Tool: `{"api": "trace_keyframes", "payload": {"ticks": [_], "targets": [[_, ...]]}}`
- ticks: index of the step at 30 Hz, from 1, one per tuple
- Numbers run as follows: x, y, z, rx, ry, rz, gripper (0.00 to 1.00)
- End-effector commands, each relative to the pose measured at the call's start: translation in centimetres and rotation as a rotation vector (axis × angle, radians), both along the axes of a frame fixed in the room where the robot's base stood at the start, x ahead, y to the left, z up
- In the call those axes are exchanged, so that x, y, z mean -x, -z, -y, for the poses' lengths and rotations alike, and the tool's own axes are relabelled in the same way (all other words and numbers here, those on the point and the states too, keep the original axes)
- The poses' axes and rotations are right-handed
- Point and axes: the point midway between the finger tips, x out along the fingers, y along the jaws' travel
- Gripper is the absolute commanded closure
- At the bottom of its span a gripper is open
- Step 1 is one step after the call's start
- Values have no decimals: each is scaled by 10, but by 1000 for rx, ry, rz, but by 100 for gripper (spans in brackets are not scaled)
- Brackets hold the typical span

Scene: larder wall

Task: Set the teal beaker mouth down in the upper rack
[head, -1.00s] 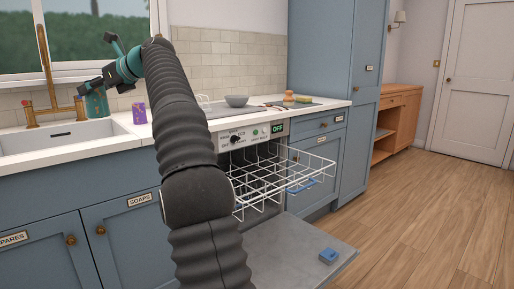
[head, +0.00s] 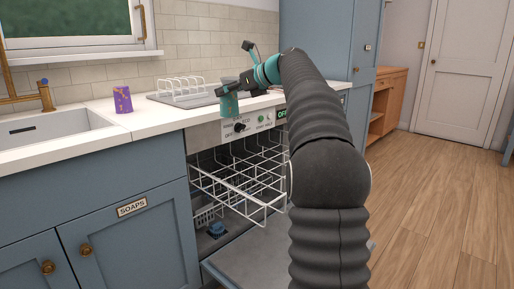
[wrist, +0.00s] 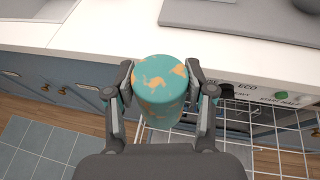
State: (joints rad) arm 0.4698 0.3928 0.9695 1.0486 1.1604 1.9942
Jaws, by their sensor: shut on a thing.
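The teal beaker (wrist: 158,88) has orange patches and sits between the two fingers of my gripper (wrist: 160,90) in the wrist view, with a closed flat face toward the camera. My gripper is shut on it. In the head view the beaker (head: 229,103) hangs in my gripper (head: 232,90) just in front of the counter edge, above the dishwasher. The upper rack (head: 236,182), of white wire, is pulled out below it. The rack (wrist: 262,135) also shows at the lower right of the wrist view. The beaker's mouth is hidden from the wrist camera.
A purple cup (head: 122,99) stands on the counter by the sink (head: 55,136). A white plate rack (head: 181,89) stands on a grey mat behind. The dishwasher door (head: 258,262) is folded down. A blue item (head: 215,230) lies in the lower rack. My arm hides the rack's right side.

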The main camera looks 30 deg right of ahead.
Motion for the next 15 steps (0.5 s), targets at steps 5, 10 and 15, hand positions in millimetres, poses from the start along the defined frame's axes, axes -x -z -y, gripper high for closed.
{"api": "trace_keyframes", "payload": {"ticks": [5, 10, 15], "targets": [[30, 76, 28, -8, -1, 1, 81], [53, 123, 41, -14, 3, 11, 81], [65, 144, 47, -16, 8, 19, 81]]}}
